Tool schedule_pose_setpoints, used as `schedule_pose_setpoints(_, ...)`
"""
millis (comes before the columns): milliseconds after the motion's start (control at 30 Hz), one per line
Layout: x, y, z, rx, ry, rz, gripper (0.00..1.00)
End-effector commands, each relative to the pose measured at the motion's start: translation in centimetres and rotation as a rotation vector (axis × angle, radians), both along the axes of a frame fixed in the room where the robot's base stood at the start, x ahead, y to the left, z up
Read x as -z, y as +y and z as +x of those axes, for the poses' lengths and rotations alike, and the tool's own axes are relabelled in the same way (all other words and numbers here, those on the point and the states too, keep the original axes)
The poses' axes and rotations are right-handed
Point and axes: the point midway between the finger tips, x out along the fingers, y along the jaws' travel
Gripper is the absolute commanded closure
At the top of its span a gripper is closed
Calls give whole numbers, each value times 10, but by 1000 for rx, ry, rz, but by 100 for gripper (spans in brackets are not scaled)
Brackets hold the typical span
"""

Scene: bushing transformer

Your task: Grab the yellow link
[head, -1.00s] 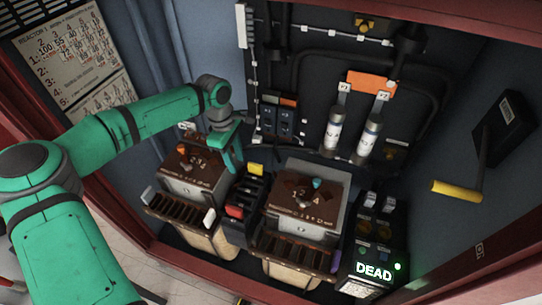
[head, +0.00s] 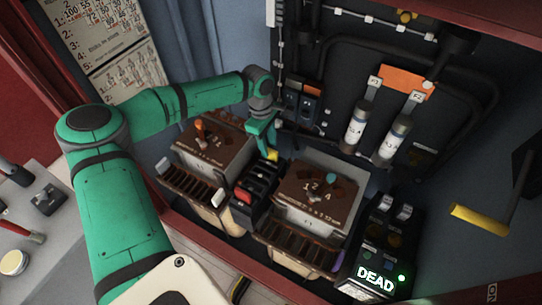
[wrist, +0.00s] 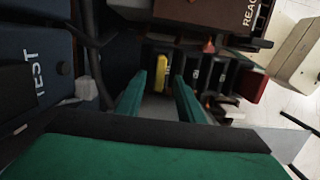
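The yellow link (head: 272,155) is a small block at the back end of a dark holder (head: 257,182) between two brown-topped units. In the wrist view the yellow link (wrist: 162,75) stands upright in the gap between my green fingers, near their tips. My gripper (head: 266,146) points down at the link and partly covers it in the head view. In the wrist view my gripper (wrist: 166,80) is open, with a dark gap visible on the link's near side. I cannot tell whether either finger touches it.
Brown-topped units stand left (head: 212,145) and right (head: 318,190) of the holder. A red block (head: 243,196) sits in the holder's front. A black box reading DEAD (head: 375,275) is at right. A yellow-handled lever (head: 478,219) is on the right wall.

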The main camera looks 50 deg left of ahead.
Motion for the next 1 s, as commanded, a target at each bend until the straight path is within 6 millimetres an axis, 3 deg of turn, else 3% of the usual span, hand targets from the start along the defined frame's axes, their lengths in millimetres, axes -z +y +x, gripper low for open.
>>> schedule_pose_setpoints(300, 40, -9, 4, -2, 1, -2, 66)
schedule_pose_setpoints(567, 44, -9, 4, -1, 0, 0, 66)
schedule_pose_setpoints(700, 44, -9, 4, -1, 0, 0, 99)
schedule_pose_setpoints(1000, 43, -9, 4, -2, -1, 0, 100)
